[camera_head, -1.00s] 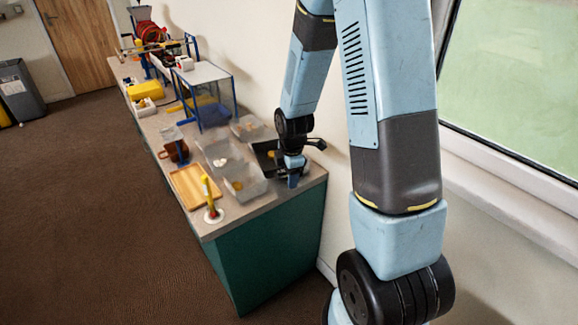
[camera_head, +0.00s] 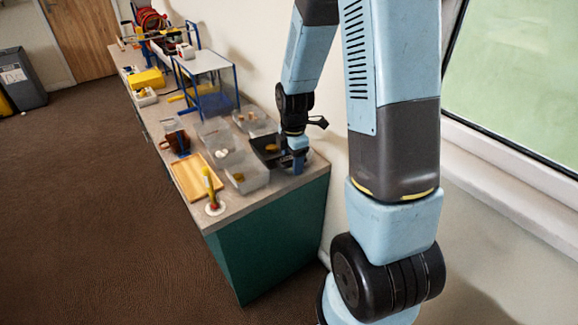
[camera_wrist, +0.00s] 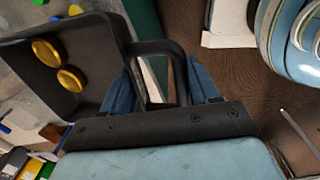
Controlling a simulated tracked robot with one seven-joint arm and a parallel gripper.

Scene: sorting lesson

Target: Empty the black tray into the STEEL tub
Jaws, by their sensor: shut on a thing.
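The black tray (camera_head: 258,141) is at the far right end of the bench, and a yellow-brown piece shows inside it. In the wrist view the tray (camera_wrist: 112,40) is at upper left, with two round yellow pieces (camera_wrist: 58,66) lying in it. My gripper (camera_wrist: 163,88) has its blue fingers on either side of the tray's black handle (camera_wrist: 168,47) and is shut on it. In the head view my gripper (camera_head: 298,160) is at the tray's right side. Several greyish tubs stand left of the tray, including a front one (camera_head: 250,181); I cannot tell which is steel.
A wooden tray (camera_head: 190,181), a yellow upright object on a white base (camera_head: 211,190) and a brown mug (camera_head: 174,142) stand along the bench's front. A blue-framed stand (camera_head: 210,82) is farther back. The wall is close behind; the window is at right.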

